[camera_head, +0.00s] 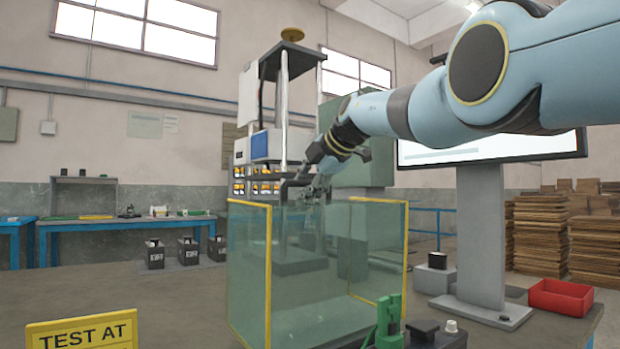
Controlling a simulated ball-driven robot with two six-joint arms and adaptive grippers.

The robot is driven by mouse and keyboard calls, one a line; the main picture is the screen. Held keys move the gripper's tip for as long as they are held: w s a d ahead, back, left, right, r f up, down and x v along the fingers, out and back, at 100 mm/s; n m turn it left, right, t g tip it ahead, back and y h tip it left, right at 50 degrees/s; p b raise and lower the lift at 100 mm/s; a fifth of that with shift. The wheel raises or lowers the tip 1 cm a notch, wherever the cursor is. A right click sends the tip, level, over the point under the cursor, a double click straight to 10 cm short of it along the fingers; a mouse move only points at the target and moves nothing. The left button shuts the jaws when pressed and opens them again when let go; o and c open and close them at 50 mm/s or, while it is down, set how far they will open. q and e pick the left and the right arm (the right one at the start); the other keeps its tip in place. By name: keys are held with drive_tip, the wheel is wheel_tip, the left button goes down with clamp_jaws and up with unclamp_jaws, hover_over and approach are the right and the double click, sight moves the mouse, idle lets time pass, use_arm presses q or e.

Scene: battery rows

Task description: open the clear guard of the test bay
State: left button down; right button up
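The clear guard (248,275) stands on the bench in the middle of the head view. It has greenish see-through panels with yellow edging; its right-hand panel (385,245) also shows. The test bay's column and dark platform (300,262) show behind and through the panels. My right gripper (306,192) reaches in from the right and points down near the top of the guard, between the yellow-edged panels. Its fingers are small and dark against the bay, so I cannot tell their opening or whether they touch the guard. My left gripper is out of view.
A yellow "TEST AT" sign (82,333) stands at the front left. A green clamp-like part (389,318) is at the guard's front right. Several dark batteries (188,250) stand at left. A monitor stand (482,240) and red tray (561,297) are at right.

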drive_tip(key=shift+d, duration=0.1)
drive_tip(key=v, duration=1.2)
idle(0.4)
